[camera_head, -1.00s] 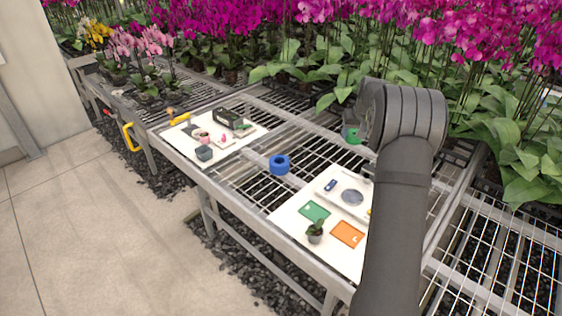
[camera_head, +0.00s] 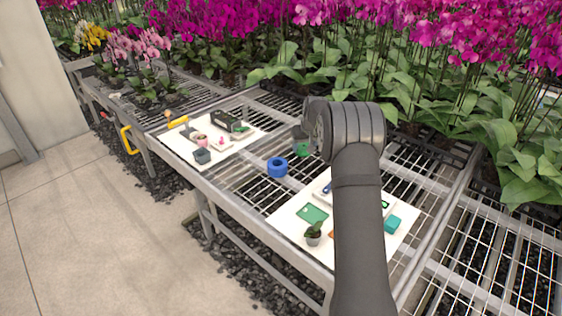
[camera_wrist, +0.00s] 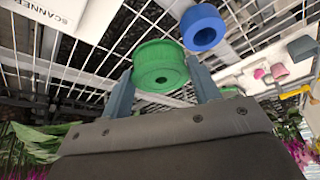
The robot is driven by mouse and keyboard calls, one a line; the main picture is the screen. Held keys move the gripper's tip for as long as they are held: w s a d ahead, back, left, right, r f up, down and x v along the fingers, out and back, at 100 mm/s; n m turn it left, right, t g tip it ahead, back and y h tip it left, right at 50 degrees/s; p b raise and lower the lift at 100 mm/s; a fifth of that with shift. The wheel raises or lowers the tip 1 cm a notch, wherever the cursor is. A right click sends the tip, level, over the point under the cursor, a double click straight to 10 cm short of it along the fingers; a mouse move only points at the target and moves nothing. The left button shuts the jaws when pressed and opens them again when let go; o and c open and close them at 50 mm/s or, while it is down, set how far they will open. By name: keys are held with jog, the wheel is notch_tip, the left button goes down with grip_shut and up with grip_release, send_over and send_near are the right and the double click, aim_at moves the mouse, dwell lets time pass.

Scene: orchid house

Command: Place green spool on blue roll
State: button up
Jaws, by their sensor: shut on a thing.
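The green spool (camera_wrist: 160,68) is between the two fingers of my gripper (camera_wrist: 158,82) in the wrist view, held above the wire bench. In the head view the spool (camera_head: 302,150) shows only in part beside my arm, and the fingertips are mostly hidden. The blue roll (camera_head: 278,167) sits on the wire mesh bench between the two white boards, its round hole facing up. In the wrist view the blue roll (camera_wrist: 203,27) is just beyond the spool, up and to the right, apart from it.
A white board (camera_head: 226,151) at the left holds a dark crate (camera_head: 226,121), a grey pot (camera_head: 202,156) and small items. A nearer white board (camera_head: 283,219) carries a green card (camera_head: 312,214), a potted plant (camera_head: 314,234) and a teal block (camera_head: 393,225). Orchids line the back.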

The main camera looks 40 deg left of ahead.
jog(key=s+a+f, duration=0.1)
jog(key=a, duration=0.1)
jog(key=a+f, duration=0.2)
jog(key=a, duration=0.1)
jog(key=s+a+f, duration=0.1)
jog(key=a+f, duration=0.1)
jog(key=a, duration=0.1)
jog(key=shift+s+a+f, duration=0.1)
jog(key=shift+s, duration=0.2)
jog(key=shift+f, duration=2)
jog(key=shift+f, duration=0.1)
jog(key=o, duration=1)
jog(key=shift+s+r, duration=0.1)
jog(key=shift+r, duration=0.45)
jog(key=v, duration=1.1)
